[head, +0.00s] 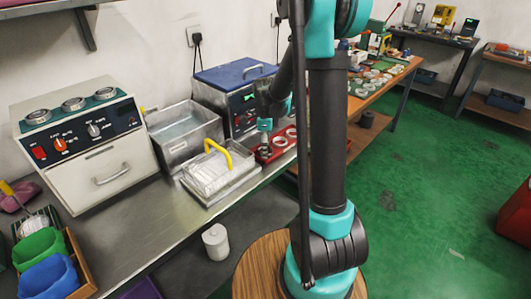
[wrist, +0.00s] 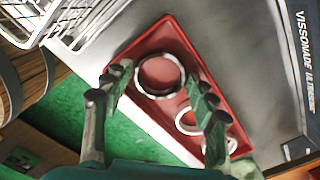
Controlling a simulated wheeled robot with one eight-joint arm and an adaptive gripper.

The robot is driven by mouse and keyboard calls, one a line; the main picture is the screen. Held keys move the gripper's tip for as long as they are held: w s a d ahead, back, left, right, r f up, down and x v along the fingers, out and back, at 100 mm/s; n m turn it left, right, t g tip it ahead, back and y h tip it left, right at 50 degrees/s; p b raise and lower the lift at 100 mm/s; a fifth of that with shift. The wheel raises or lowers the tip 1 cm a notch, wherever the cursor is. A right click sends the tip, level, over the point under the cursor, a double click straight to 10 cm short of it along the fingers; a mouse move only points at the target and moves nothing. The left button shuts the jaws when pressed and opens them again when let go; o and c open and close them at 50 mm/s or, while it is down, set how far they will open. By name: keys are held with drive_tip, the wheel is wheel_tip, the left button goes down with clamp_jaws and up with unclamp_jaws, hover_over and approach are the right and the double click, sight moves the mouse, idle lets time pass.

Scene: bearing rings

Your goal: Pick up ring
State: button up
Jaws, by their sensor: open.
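Several metal rings lie in a red tray (wrist: 168,32). In the wrist view the nearest-to-centre ring (wrist: 138,78) lies flat at the tray's upper part, and two more rings (wrist: 180,126) lie lower right, partly hidden by a finger. My gripper (wrist: 158,88) is open and empty, its fingers spread to the left and right of the first ring. I cannot tell its exact height above the ring. In the head view my gripper (head: 265,146) is over the near end of the red tray (head: 262,159), hiding part of that ring.
A wire basket with a yellow handle (head: 207,178) stands left of the tray. Behind are a steel basin (head: 183,146) and a blue-lidded machine (head: 222,80). A white machine (head: 100,160) stands farther left. The bench front is clear.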

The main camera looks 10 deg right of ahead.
drive_tip(key=shift+c, duration=0.3)
drive_tip(key=c, duration=0.7)
